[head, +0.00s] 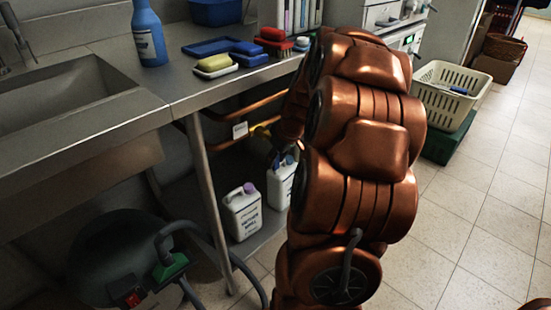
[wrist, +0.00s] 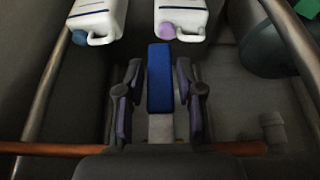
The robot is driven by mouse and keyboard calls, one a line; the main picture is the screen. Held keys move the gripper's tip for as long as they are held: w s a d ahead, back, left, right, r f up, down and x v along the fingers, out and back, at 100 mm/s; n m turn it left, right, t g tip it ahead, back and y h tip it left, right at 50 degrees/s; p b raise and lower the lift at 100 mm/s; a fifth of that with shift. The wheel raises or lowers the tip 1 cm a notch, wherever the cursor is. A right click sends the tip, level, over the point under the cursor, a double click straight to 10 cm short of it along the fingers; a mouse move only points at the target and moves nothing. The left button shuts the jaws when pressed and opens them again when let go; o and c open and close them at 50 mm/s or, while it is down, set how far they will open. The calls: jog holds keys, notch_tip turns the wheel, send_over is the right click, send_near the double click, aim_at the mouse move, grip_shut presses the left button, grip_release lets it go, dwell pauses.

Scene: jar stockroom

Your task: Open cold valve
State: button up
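The blue valve handle (wrist: 160,78) is a flat bar in the middle of the wrist view, lying along the gap between my fingers. My gripper (wrist: 159,90) is open, with one finger on each side of the handle and a visible gap on both sides. A pale fitting (wrist: 161,128) shows below the handle, near the copper pipe (wrist: 50,149). In the head view, copper pipes (head: 250,108) and a white tag (head: 240,130) show under the counter. My arm hides most of the gripper and valve there.
A jug with a purple cap (head: 243,215) and another white jug (head: 280,186) stand on the low shelf. A steel counter leg (head: 208,200) is left of them. A sink (head: 60,100) and sponges (head: 214,63) are above. Open floor (head: 470,220) lies right.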

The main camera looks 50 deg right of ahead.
grip_shut()
jog(key=shift+a, duration=0.1)
dwell(0.4)
